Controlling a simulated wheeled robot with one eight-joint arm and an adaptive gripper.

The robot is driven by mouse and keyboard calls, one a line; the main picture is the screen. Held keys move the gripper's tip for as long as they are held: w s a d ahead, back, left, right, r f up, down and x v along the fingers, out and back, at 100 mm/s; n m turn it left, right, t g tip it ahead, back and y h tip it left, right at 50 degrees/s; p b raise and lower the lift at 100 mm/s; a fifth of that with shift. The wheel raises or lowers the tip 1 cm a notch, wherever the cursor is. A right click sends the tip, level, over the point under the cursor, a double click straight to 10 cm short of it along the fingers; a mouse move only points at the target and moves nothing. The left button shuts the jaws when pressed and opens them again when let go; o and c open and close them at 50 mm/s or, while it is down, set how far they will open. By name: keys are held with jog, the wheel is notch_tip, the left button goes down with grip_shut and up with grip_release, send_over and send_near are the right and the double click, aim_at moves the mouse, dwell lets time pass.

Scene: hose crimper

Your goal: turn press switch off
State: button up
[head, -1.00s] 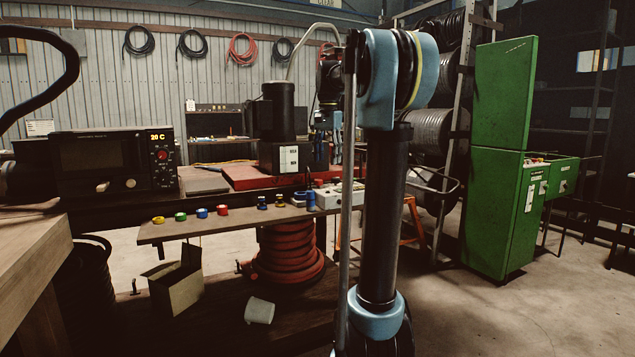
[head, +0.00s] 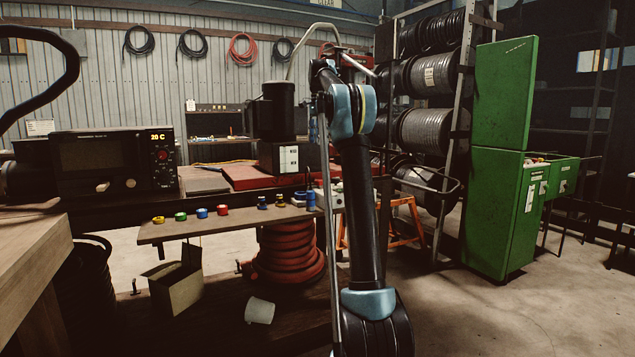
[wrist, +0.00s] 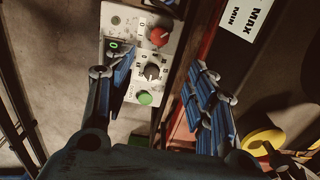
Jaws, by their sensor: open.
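The wrist view shows a pale control panel (wrist: 117,20) with a red knob (wrist: 158,36), a black rotary knob (wrist: 151,72) with marks around it, and a green round button (wrist: 144,98). A small green-lit element (wrist: 113,45) sits at the panel's left edge. I cannot read which control is the press switch. My gripper (wrist: 155,76) is open and empty, with blue-padded fingers on either side of the panel's lower part in the picture. The black knob and green button show between the fingers. In the head view the pale box (head: 337,198) is partly hidden by my arm.
A red-topped bench (head: 240,178) and a dark motor (head: 275,112) stand behind the narrow shelf (head: 190,229) with coloured rings. A green cabinet (head: 497,205) and cable reels (head: 430,130) are to the right. A MAX/MIN label (wrist: 247,14) lies right of the panel.

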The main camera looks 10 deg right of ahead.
aim_at(319, 184)
notch_tip(319, 184, down, 17)
jog(key=shift+f, duration=0.1)
dwell(0.6)
jog(key=c, duration=1.1)
jog(key=shift+a, duration=0.15)
